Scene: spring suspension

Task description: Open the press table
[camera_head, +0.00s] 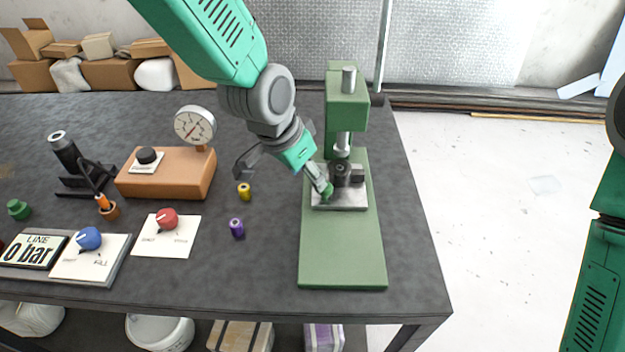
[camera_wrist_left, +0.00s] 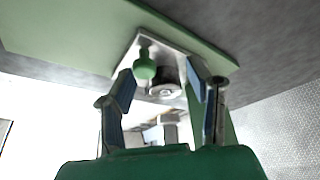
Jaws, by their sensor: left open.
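The green press (camera_head: 342,245) stands on the dark table, with a column and head at its back. Its metal press table (camera_head: 350,201) is a silver plate on the green base, also in the left wrist view (camera_wrist_left: 128,58). A green knob (camera_head: 327,191) stands on this plate beside a dark cylindrical part (camera_head: 341,173). My left gripper (camera_head: 283,180) is open, with one finger close to the knob. In the left wrist view, the knob (camera_wrist_left: 145,68) shows between the two spread fingers; I cannot tell whether either touches it. My right gripper is out of view.
A yellow spring (camera_head: 244,191) and a purple spring (camera_head: 236,228) stand left of the press. A dial gauge (camera_head: 194,126) on a brown block (camera_head: 166,176) stands farther left. Knob cards are at the front left. The table's right edge is close to the press.

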